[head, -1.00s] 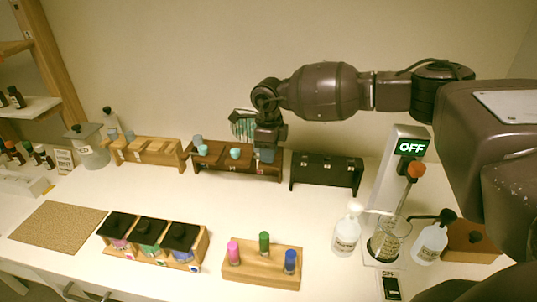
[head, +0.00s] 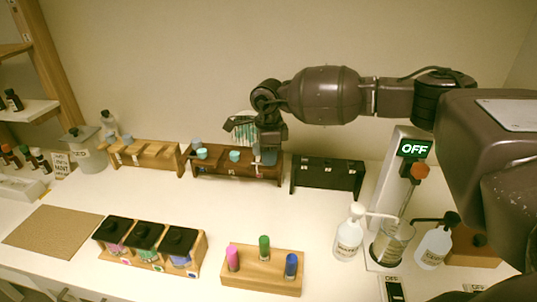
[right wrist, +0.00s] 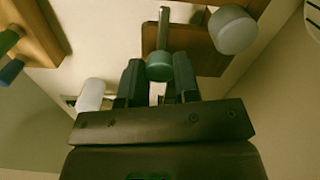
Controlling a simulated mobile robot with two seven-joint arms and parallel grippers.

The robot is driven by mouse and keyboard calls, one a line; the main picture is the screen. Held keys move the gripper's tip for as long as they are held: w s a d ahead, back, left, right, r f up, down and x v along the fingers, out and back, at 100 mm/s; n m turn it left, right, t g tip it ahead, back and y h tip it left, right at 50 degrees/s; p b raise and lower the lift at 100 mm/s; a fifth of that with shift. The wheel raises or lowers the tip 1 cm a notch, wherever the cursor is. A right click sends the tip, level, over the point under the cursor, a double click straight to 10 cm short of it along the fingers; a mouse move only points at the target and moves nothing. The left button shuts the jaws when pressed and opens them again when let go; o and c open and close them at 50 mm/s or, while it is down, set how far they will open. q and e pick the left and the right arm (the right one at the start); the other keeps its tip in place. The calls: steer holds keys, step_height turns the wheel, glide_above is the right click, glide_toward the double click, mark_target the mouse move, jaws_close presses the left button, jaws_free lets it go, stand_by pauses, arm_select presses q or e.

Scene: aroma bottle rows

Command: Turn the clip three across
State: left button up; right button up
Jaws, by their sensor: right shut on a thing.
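A dark brown rack (head: 236,170) stands at the back of the table, with teal round-ended pieces that I take for the clips: one at the left (head: 202,154) and one in the middle (head: 235,155). My right gripper (head: 267,150) is at the rack's right-hand place and hides most of it. In the right wrist view, its fingers (right wrist: 158,88) are shut on a teal-grey round-ended clip (right wrist: 159,68) with a thin metal rod. I cannot tell how far the clip is turned. My left gripper is not in view.
A black rack (head: 328,174) stands close right of the brown one, and a light wooden rack (head: 146,153) close left. Boxed black-lidded jars (head: 145,235), a wooden block with coloured vials (head: 262,270) and pump bottles (head: 349,240) stand nearer. The table's middle is clear.

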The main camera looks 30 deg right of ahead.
steer(key=shift+r, duration=0.1)
steer(key=o, duration=0.9)
step_height(320, 180, up, 11)
steer(key=shift+f, duration=0.1)
steer(key=shift+f, duration=0.1)
stand_by(0.4)
